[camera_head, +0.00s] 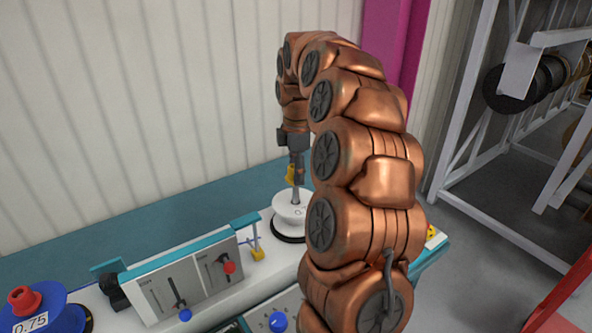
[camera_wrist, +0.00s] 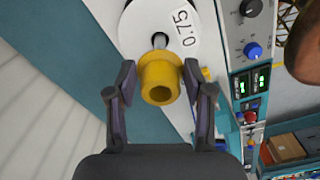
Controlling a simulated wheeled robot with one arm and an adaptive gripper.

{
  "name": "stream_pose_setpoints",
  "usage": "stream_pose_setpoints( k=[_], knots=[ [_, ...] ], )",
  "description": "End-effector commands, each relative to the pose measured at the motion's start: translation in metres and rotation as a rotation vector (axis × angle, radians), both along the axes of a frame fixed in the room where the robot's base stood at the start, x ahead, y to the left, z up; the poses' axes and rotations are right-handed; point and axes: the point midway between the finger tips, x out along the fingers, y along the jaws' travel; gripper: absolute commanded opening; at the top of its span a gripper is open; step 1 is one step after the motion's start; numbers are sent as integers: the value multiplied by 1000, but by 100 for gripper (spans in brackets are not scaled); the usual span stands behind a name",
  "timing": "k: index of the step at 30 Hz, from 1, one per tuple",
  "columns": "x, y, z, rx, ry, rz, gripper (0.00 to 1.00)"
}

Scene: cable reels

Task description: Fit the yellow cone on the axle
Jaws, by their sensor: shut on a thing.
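The yellow cone (camera_wrist: 160,78) is held between the two fingers of my gripper (camera_wrist: 159,82), with its round opening facing the wrist camera. In the head view only a small part of the cone (camera_head: 290,174) shows beside my gripper (camera_head: 296,168). A white reel marked 0.75 (camera_wrist: 135,30) lies under it, and it also shows in the head view (camera_head: 290,208). The grey axle (camera_wrist: 160,40) stands up from the reel's middle, just beyond the cone's edge in the wrist view. The cone is above the reel; I cannot tell whether it touches the axle.
A control panel with sliders (camera_head: 190,275) stands to the left of the reel. A blue reel with a red cone (camera_head: 25,300) is at the far left. A knob panel (camera_wrist: 252,50) is close on the right in the wrist view. A ribbed wall (camera_head: 130,110) rises behind.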

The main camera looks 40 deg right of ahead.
Motion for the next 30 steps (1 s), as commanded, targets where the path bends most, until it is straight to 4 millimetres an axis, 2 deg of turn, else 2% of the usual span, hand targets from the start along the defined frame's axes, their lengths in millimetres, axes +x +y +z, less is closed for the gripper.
stream_pose_setpoints(
  k=[17,30],
  knots=[
    [-1,-1,-2,0,0,0,17],
    [-1,-1,-12,0,0,-1,17]
  ],
)
